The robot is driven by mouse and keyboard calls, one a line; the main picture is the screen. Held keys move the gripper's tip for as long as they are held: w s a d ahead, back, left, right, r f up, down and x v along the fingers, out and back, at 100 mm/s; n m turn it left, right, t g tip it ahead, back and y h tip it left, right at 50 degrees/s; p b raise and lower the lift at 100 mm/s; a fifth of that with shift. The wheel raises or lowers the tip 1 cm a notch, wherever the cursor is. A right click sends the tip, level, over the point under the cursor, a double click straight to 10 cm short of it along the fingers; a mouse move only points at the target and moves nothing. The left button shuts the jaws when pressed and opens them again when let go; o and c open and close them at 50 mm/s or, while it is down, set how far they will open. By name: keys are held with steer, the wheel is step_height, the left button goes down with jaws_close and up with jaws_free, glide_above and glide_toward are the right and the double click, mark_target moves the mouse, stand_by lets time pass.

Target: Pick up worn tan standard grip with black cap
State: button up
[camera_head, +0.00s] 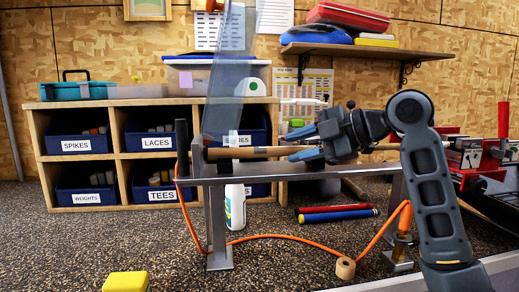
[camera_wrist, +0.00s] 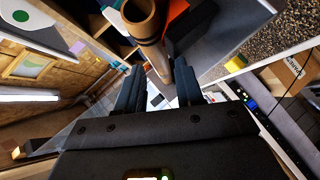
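A tan grip (camera_head: 240,153) lies level along the top of a grey metal stand (camera_head: 300,172), on a shaft running right. A dark upright piece stands at its left end; I cannot tell a black cap apart there. My gripper (camera_head: 304,144) comes from the right, with its blue-grey fingertips above and below the tan line of the grip and shaft. In the wrist view the tan tube (camera_wrist: 142,18) runs down toward the space between the two dark fingers (camera_wrist: 160,90). The fingers are apart, with gaps beside the tube.
A clear upright panel (camera_head: 232,75) rises behind the grip. Red and blue rods (camera_head: 338,214) lie on the floor below. An orange hose (camera_head: 270,237), a tape roll (camera_head: 345,268) and a white bottle (camera_head: 235,208) are near the stand. A red vise (camera_head: 468,160) is at right.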

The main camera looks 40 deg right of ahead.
steer(key=shift+x, duration=1.2)
jaws_close()
